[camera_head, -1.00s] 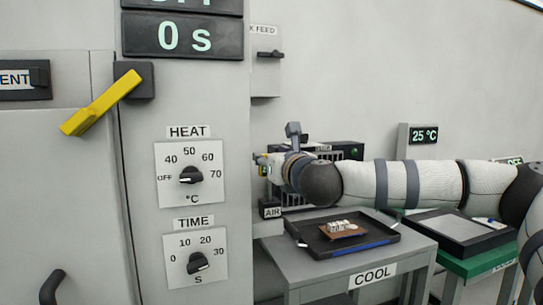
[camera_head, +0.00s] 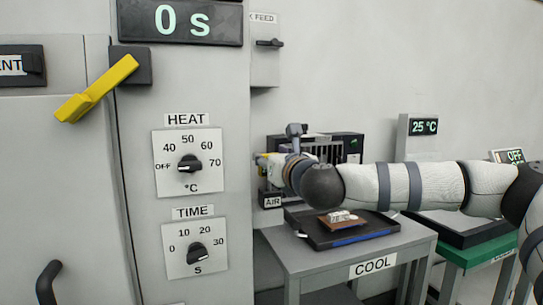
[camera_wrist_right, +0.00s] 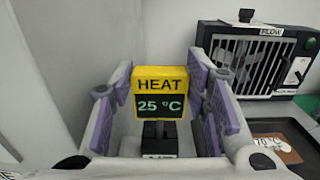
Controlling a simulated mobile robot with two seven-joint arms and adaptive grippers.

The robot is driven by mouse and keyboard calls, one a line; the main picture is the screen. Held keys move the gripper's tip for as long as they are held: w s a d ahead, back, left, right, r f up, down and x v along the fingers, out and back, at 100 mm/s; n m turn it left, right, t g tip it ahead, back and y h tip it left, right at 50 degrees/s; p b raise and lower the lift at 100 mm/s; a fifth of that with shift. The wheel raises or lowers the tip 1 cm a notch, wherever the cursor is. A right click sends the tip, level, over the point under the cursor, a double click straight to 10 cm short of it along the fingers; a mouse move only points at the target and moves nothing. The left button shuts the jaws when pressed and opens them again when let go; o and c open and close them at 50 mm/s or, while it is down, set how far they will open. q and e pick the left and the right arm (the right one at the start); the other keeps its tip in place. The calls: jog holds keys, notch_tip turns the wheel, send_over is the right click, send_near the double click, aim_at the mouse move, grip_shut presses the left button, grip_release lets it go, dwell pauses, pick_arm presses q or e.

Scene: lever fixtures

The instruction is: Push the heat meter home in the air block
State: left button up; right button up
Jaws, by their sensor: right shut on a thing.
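The heat meter (camera_wrist_right: 160,98) is a yellow and black box reading "HEAT 25 °C" in the right wrist view. It stands upright between the purple-padded fingers of my right gripper (camera_wrist_right: 164,92), which is shut on it. The black air block (camera_wrist_right: 159,138) is directly below the meter, with a dark part between them. I cannot tell how deep the meter sits. In the head view the air block (camera_head: 271,199) shows its "AIR" label just below my right gripper (camera_head: 263,165). The meter is mostly hidden there. My left gripper is not in view.
A black tray (camera_head: 368,237) with a brown board (camera_head: 341,222) lies on the "COOL" table (camera_head: 310,255). The grey oven panel (camera_head: 190,285) with a yellow lever (camera_head: 98,88) is at left.

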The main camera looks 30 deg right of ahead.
jog(key=shift+f, duration=0.7)
jog(key=o, duration=1.2)
jog(key=shift+r, duration=0.1)
jog(key=v, duration=1.2)
